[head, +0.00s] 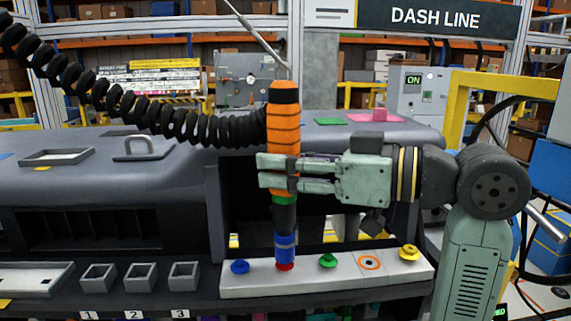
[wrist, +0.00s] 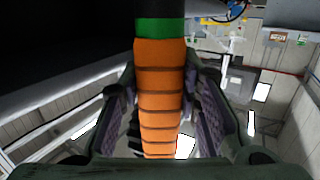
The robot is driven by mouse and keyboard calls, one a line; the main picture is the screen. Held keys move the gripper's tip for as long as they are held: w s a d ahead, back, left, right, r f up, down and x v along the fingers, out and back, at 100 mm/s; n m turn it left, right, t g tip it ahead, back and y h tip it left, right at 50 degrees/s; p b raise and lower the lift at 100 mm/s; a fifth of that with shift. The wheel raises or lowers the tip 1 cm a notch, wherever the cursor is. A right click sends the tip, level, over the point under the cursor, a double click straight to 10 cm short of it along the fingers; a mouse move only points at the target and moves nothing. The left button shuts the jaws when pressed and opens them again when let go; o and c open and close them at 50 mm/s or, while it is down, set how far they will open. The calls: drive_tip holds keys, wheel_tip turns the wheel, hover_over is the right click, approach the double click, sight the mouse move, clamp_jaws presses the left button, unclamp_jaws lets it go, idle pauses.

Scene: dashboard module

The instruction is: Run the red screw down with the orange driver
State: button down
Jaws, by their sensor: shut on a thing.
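The orange driver (head: 284,117) stands upright in the head view, with a green ring, a black nose and a blue sleeve at its lower end. My gripper (head: 277,174) is shut on its orange body from the right. The wrist view also shows the driver's ribbed orange body (wrist: 160,95) between my gripper's fingers (wrist: 166,110). The red screw (head: 285,267) shows as a red rim directly under the blue sleeve. The sleeve hides most of it, and I cannot tell how deep it sits.
A light strip (head: 305,284) also holds a blue screw (head: 240,267), a green screw (head: 328,261), an orange ring (head: 369,263) and a yellow screw (head: 409,253). A black coiled hose (head: 180,120) runs left from the driver. Numbered bins (head: 141,277) stand left of the strip.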

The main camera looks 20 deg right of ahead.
sight(298, 137)
drive_tip(key=shift+f+b, duration=0.9)
drive_tip(key=shift+f, duration=0.15)
idle(3.3)
drive_tip(key=shift+r, duration=0.15)
drive_tip(key=shift+r+p, duration=2.2)
drive_tip(key=shift+r, duration=0.8)
drive_tip(key=shift+f, duration=0.1)
